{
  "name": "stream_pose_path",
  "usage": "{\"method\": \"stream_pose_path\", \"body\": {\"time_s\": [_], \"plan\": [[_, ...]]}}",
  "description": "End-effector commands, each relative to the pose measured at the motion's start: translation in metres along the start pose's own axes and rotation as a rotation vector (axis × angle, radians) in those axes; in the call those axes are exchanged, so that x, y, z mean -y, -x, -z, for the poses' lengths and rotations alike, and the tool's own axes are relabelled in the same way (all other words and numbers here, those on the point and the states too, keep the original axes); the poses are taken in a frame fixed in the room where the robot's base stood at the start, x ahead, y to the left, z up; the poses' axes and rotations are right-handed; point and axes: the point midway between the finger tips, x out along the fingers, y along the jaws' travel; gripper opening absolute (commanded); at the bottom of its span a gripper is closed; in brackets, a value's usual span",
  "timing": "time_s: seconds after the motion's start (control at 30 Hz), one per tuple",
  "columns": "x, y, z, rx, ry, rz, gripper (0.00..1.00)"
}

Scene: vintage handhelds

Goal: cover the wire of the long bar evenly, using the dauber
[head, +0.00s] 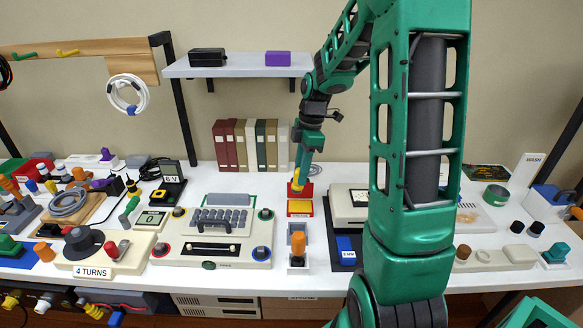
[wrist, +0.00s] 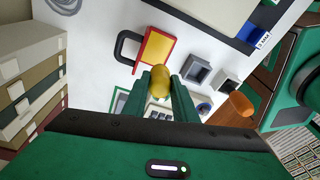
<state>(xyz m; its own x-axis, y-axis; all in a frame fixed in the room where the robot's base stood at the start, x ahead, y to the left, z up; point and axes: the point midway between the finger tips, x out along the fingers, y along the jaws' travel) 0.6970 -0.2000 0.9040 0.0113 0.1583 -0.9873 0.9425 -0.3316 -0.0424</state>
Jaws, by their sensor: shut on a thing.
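My gripper (head: 301,170) points down at the back middle of the table. It is shut on a yellow, rounded piece, which I take to be the dauber (wrist: 161,80), seen between the fingers in the wrist view. The dauber's lower end is hidden in both views. Below it in the head view is a red-framed pad with a yellow face (head: 300,207); I cannot tell whether they touch. The pad also shows in the wrist view (wrist: 157,48). A pale console with a long dark slot (head: 210,247) lies to the left; I cannot make out a wire there.
An orange-handled piece (head: 298,241) stands in front of the pad. A white-framed device (head: 350,207) and a blue block (head: 346,250) are to the right. The table's left side is crowded; a shelf (head: 240,67) hangs above.

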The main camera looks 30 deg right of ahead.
Motion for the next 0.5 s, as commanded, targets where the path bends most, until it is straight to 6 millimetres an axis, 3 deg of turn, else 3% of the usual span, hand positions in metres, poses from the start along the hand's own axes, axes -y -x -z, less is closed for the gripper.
{"method": "stream_pose_path", "body": {"time_s": [0.37,0.5], "plan": [[0.000,-0.002,0.004,0.000,0.008,0.001,0.03],[0.000,-0.011,0.003,-0.001,0.008,0.004,0.03]]}}
